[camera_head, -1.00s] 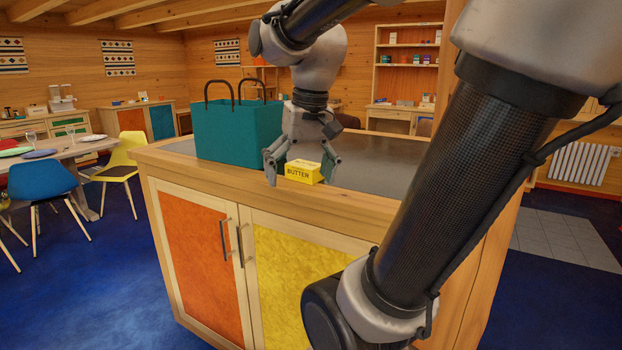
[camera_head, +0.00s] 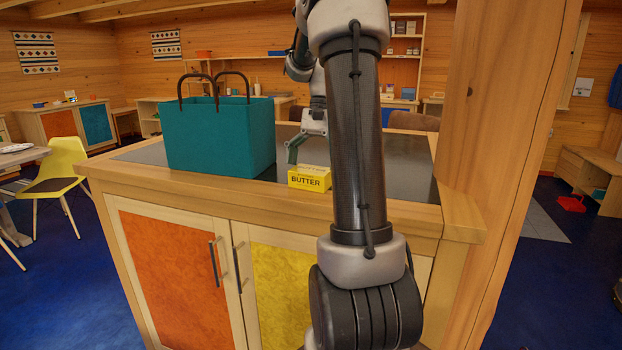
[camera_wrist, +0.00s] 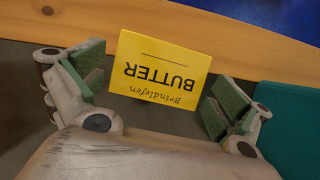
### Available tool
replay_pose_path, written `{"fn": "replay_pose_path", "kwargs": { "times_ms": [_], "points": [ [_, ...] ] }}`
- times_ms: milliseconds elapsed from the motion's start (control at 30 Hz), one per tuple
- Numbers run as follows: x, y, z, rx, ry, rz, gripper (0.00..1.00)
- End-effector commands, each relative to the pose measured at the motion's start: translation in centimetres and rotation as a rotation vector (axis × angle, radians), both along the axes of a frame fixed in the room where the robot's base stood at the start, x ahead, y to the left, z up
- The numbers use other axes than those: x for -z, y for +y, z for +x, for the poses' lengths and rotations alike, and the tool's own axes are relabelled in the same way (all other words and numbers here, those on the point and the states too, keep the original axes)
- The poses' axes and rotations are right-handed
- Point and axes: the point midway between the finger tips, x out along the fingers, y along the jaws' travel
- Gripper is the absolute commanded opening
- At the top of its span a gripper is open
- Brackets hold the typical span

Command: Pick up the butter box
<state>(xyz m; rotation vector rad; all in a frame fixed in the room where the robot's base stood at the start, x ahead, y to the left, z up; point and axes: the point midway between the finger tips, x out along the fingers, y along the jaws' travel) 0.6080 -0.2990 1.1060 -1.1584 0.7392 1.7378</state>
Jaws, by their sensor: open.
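The butter box (camera_head: 309,179) is a small yellow carton with black lettering. It lies near the front edge of the counter top, beside the teal bag. In the wrist view the butter box (camera_wrist: 159,70) sits between and slightly beyond the green-padded fingers of my gripper (camera_wrist: 162,93). The fingers are spread, with a gap to the box on each side. In the head view my gripper (camera_head: 303,150) is at the box, with one finger showing behind its left side.
A teal bag (camera_head: 222,135) with dark handles stands just left of the box, close to one finger in the wrist view (camera_wrist: 291,125). The counter's wooden edge (camera_head: 200,195) runs along the front. A wooden post (camera_head: 505,130) rises at the right.

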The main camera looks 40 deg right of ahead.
Motion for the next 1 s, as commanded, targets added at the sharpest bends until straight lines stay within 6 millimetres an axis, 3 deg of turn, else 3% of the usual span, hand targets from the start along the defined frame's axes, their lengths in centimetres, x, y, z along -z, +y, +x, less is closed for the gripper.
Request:
{"fn": "replay_pose_path", "kwargs": {
  "times_ms": [133,400,433,667,1000],
  "points": [
    [1.8,0.7,-0.3,0.0,0.0,0.001,1.0],
    [2.3,0.8,-0.4,-0.001,-0.002,0.0,1.0],
    [2.3,0.8,-0.4,-0.001,-0.002,0.0,0.98],
    [2.3,0.8,-0.4,-0.001,-0.002,0.0,0.58],
    [1.3,0.8,-0.3,-0.001,-0.004,-0.003,0.58]
  ]
}}
